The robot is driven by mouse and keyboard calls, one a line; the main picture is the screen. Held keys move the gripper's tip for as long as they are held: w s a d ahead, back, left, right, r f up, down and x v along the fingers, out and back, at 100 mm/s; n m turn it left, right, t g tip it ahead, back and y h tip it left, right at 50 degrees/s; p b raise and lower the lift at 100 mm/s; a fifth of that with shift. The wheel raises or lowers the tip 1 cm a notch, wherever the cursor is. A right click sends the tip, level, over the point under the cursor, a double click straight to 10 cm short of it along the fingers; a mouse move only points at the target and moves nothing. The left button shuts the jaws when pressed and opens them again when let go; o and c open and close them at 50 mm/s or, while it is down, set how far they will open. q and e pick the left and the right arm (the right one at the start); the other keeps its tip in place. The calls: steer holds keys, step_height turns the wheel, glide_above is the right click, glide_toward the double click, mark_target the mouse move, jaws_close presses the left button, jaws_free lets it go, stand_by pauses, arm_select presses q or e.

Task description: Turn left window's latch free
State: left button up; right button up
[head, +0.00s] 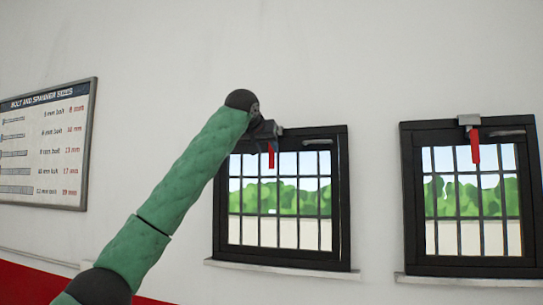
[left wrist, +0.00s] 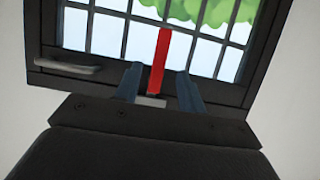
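The left window (head: 280,200) has a dark barred frame on the white wall. Its red latch (head: 271,155) hangs straight down from the top of the frame. My left gripper (head: 266,131) is at the top of this frame, by the latch's upper end. In the left wrist view, the red latch (left wrist: 158,60) rises from a grey mount (left wrist: 150,101) between the two fingers of my gripper (left wrist: 160,84). The fingers are apart, with a gap on each side of the latch. My gripper and wrist partly hide the mount in the head view. My right gripper is not in view.
A second window (head: 470,200) with its own red latch (head: 475,146) is on the right. A grey handle (head: 317,141) is on the left window's top rail, right of the latch. A sill (head: 280,269) juts out below. A sizes board (head: 45,145) hangs at far left.

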mark_target(271, 155)
arm_select(q)
steer(key=shift+w+d+f+p, duration=0.1)
steer(key=shift+w+d+p, duration=0.1)
steer(key=shift+w+p, duration=0.25)
steer(key=shift+w+d+f+p, duration=0.15)
steer(key=shift+w+p, duration=0.15)
steer(key=shift+w, duration=0.2)
steer(key=p+x, duration=0.1)
steer(key=x, duration=0.2)
steer(key=shift+p, duration=0.4)
steer(key=shift+w+d+f, duration=0.15)
steer(key=shift+w+f, duration=0.25)
steer(key=shift+w, duration=0.2)
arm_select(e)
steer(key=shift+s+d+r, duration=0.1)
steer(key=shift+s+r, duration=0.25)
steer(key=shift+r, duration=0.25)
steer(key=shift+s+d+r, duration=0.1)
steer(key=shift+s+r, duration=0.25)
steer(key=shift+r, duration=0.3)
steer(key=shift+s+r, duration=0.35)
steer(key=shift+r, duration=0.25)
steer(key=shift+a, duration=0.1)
arm_select(q)
jaws_close()
